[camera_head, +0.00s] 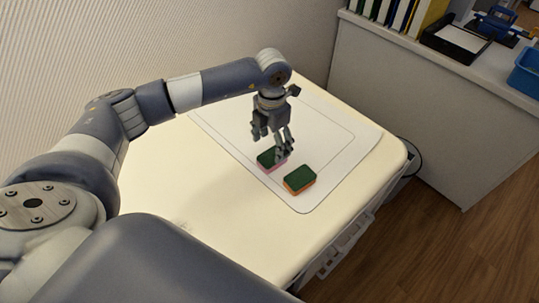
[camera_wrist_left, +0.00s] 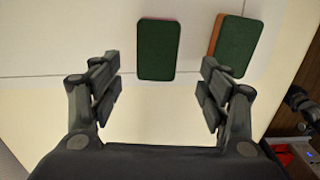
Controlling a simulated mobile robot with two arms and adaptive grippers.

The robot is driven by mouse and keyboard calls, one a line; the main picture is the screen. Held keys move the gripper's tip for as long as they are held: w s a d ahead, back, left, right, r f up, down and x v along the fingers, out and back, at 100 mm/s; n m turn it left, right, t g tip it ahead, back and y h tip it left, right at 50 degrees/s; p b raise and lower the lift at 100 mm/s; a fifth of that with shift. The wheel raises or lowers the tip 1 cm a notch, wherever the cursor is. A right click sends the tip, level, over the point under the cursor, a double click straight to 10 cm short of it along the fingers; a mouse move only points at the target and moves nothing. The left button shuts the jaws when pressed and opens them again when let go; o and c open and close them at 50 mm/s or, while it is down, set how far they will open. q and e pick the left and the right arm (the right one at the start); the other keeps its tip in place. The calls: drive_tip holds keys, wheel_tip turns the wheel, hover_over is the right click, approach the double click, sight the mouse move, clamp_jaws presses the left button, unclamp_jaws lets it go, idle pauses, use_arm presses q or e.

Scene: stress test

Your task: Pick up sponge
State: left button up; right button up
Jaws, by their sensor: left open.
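Two sponges with dark green tops lie on a white mat (camera_head: 330,165) on the table. The sponge with pink sides (camera_head: 266,162) is the left one, partly hidden by my left gripper; in the left wrist view its green top (camera_wrist_left: 158,50) lies ahead of and between the fingers. The sponge with orange sides (camera_head: 300,179) is to its right, and in the left wrist view (camera_wrist_left: 236,45) it lies beyond the right finger. My left gripper (camera_head: 271,147) points down above the pink-sided sponge, open and empty; its fingers also show in the left wrist view (camera_wrist_left: 160,88).
The cream table (camera_head: 190,205) is clear to the left and front of the mat. A grey cabinet (camera_head: 410,95) stands behind at right, holding binders (camera_head: 400,14), a black tray (camera_head: 457,40) and a blue bin (camera_head: 527,72). Wooden floor shows at right.

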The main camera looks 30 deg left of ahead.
sight(272, 156)
use_arm(q)
drive_tip(key=shift+f, duration=0.95)
drive_tip(key=f, duration=0.4)
drive_tip(key=shift+w+f+p, duration=0.1)
drive_tip(key=shift+w+p, duration=0.25)
drive_tip(key=shift+p, duration=0.05)
drive_tip(key=shift+f, duration=0.55)
use_arm(e)
drive_tip(key=shift+a+r, duration=0.45)
drive_tip(key=shift+r, duration=0.05)
use_arm(q)
drive_tip(key=c, duration=0.8)
use_arm(e)
drive_tip(key=shift+d, duration=0.5)
